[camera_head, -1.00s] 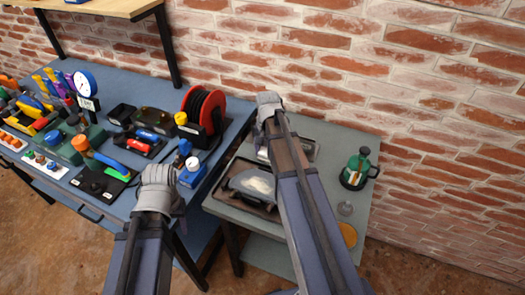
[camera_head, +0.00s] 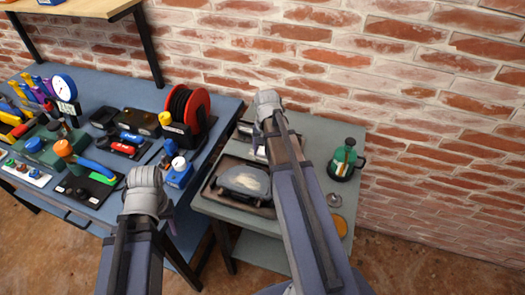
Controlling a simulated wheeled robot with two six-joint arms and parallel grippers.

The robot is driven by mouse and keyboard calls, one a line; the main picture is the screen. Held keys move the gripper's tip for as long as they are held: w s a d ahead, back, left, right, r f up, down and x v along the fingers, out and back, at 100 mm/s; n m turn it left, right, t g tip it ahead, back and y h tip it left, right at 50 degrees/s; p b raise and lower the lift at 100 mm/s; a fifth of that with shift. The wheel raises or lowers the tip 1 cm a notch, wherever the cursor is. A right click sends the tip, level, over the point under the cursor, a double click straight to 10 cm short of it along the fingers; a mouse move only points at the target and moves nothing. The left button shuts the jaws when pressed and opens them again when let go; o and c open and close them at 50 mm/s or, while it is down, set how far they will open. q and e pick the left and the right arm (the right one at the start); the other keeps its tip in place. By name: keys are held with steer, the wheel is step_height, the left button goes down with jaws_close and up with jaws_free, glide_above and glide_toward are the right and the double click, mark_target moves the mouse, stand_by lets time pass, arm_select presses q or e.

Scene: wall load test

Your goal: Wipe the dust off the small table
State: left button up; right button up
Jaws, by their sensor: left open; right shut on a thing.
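The small table (camera_head: 222,212) has a grey-green top and stands against the brick wall, right of the blue bench. I cannot make out separate dust on its bare top. My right gripper (camera_head: 266,98) is over the back part of the small table, near the wall. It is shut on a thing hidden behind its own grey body. My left gripper (camera_head: 146,178) is open and empty as far as I see, above the blue bench's front right part. Its fingertips are hard to make out.
The small table bears a dark tray (camera_head: 210,188) holding a grey object with a pale top (camera_head: 243,180), a green jug (camera_head: 343,160), a small clear item (camera_head: 333,200) and an orange disc (camera_head: 340,224). A red reel (camera_head: 198,105) and tools crowd the blue bench (camera_head: 228,108).

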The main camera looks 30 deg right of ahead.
mark_target(248, 153)
steer(key=shift+s+d+r, duration=0.1)
steer(key=shift+r, duration=0.05)
steer(key=shift+w+a, duration=0.6)
steer(key=shift+w, duration=0.15)
steer(key=shift+w+a+f, duration=0.2)
steer(key=shift+w+a, duration=0.4)
steer(key=shift+a, duration=0.05)
steer(key=shift+w+a, duration=1.25)
steer(key=shift+w, duration=0.15)
steer(key=shift+r, duration=0.1)
step_height(248, 153, up, 6)
steer(key=p, duration=0.6)
steer(key=shift+s+d, duration=0.1)
